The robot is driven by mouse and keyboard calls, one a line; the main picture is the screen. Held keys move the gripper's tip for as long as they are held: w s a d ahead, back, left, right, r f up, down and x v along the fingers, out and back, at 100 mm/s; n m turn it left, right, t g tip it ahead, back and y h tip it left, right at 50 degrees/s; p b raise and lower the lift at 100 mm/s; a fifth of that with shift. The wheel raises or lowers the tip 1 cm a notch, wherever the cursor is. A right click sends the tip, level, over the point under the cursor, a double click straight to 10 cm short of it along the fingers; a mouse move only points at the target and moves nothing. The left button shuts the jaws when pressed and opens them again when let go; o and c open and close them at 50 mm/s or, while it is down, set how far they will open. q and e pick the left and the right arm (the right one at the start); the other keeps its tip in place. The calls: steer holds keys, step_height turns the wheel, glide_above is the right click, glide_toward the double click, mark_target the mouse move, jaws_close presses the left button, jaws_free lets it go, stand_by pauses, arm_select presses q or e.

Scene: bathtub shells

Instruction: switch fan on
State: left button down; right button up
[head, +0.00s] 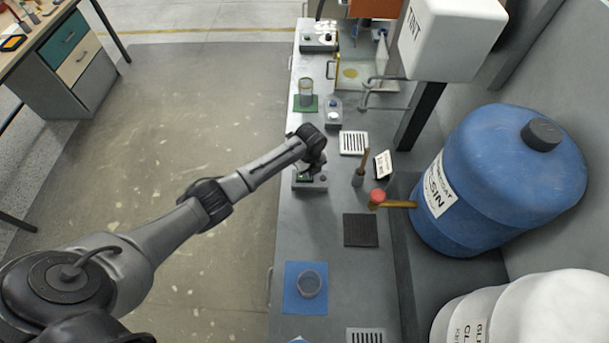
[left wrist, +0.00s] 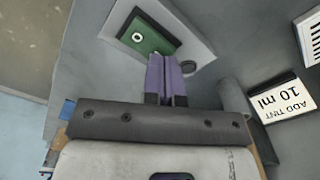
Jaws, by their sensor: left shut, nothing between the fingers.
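A small grey control box (head: 309,186) with a green panel stands on the grey bench under my left gripper (head: 318,166). No label naming a fan is readable, and no fan can be made out for sure. My right gripper is not in view.
A card reading "ADD TINT 10 ml" (head: 384,165) and a brush-like tool (head: 360,170) stand right of the box. A red-capped tap (head: 378,197) juts from the blue resin drum (head: 490,185). A dark mat (head: 361,230) and a blue mat (head: 292,300) lie nearer.

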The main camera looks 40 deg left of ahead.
arm_select(q)
steer(key=shift+f, duration=0.4)
steer(key=shift+f+b, duration=0.35)
steer(key=shift+b, duration=0.1)
steer(key=shift+r, duration=0.1)
steer(key=shift+r+p, duration=0.75)
steer(key=shift+p, duration=0.15)
step_height(320, 180, up, 5)
steer(key=p, duration=0.5)
steer(key=shift+r+p, duration=0.2)
steer(key=shift+p, duration=0.15)
